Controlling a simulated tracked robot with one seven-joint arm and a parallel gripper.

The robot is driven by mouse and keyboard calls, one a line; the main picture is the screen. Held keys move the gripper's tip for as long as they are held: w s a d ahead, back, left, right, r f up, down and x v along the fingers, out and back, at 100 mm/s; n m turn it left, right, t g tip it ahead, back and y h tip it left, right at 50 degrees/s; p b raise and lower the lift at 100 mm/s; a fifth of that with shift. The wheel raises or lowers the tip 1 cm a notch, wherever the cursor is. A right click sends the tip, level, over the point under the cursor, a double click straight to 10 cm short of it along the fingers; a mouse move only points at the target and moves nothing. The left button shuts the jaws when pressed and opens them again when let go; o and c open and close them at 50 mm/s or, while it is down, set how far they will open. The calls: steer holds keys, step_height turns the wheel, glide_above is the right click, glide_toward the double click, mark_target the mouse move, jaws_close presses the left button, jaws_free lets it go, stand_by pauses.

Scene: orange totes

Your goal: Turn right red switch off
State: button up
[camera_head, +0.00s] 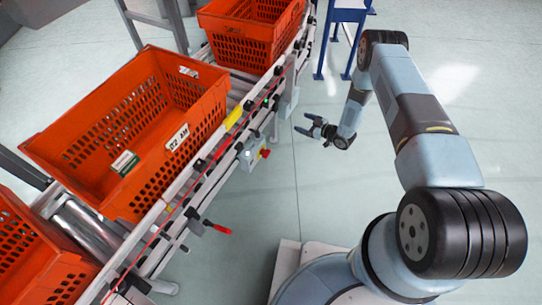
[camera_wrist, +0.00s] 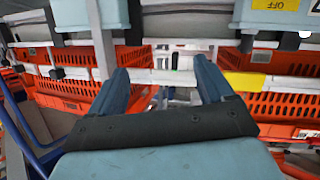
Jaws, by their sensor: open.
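A red-tipped lever (camera_head: 222,230) sticks out from the rail nearer to me, lower left. My gripper (camera_head: 302,123) is open and empty, right of the conveyor and above and right of the knob, apart from it. In the wrist view its two fingers (camera_wrist: 158,66) are spread, pointing at the conveyor side. No red switch is clear there.
Orange totes stand along the conveyor (camera_head: 232,117), the middle one (camera_head: 75,125) largest in view. A yellow tag (camera_head: 233,119) is on the rail. A blue stand (camera_head: 321,45) is behind my gripper. The floor (camera_head: 300,190) right of the conveyor is clear.

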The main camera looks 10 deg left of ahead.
mark_target(264, 153)
steer(key=s+f+g+y, duration=0.1)
steer(key=s+f+y, duration=0.1)
steer(key=s+f, duration=0.55)
steer(key=s+f+g+y, duration=0.15)
steer(key=s+f, duration=0.35)
steer(key=s, duration=0.5)
steer(key=w+a+t, duration=0.1)
steer(key=w+a, duration=0.3)
steer(key=a, duration=0.9)
steer(key=shift+w+a+r, duration=0.15)
steer(key=shift+a+r, duration=0.05)
steer(key=shift+a, duration=0.1)
steer(key=shift+d, duration=0.1)
steer(key=c, duration=1)
